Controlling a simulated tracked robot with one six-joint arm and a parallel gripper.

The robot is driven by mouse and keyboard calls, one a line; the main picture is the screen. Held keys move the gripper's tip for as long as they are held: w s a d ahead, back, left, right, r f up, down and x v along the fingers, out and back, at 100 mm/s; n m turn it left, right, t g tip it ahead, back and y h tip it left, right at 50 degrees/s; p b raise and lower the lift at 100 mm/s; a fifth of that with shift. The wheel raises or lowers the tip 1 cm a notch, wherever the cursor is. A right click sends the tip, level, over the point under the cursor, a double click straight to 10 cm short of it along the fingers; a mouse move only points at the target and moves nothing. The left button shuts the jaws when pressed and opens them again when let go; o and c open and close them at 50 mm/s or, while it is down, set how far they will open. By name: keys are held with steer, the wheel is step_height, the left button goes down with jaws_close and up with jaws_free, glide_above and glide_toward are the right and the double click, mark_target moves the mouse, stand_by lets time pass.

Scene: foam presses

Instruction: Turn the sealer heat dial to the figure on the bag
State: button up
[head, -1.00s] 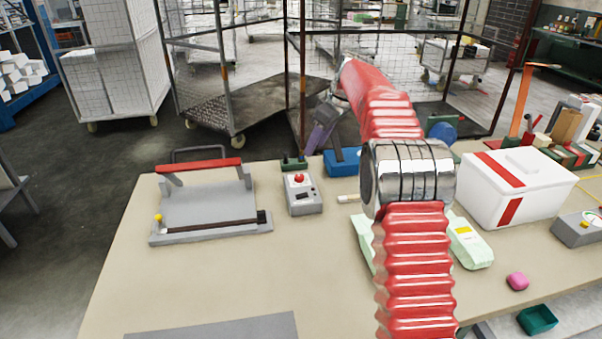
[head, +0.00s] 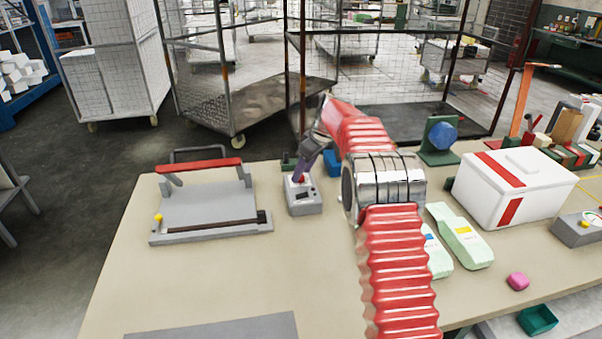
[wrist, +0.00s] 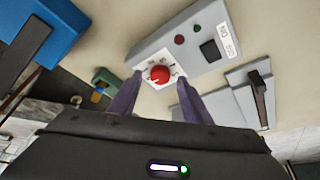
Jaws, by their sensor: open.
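The grey control box (head: 306,205) stands right of the heat sealer (head: 205,203), which has a red handle bar. In the wrist view the box (wrist: 185,48) shows its red dial (wrist: 160,74) on a white marked plate. My gripper (wrist: 157,92) is open, its purple fingers on either side of the dial; I cannot tell whether they touch it. In the head view my gripper (head: 303,172) is over the box and partly hides the dial. Two pale green bags (head: 462,237) lie right of my arm, one partly hidden. Their figures are too small to read.
A white lidded box with red bands (head: 515,188) stands at the right. A blue thing (head: 332,162) lies just beyond the control box. The table's front left is mostly clear.

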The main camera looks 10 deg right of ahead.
steer(key=shift+w+a+f, duration=0.15)
steer(key=shift+f, duration=0.4)
steer(key=shift+c, duration=0.6)
steer(key=c, duration=0.9)
steer(key=shift+a, duration=0.15)
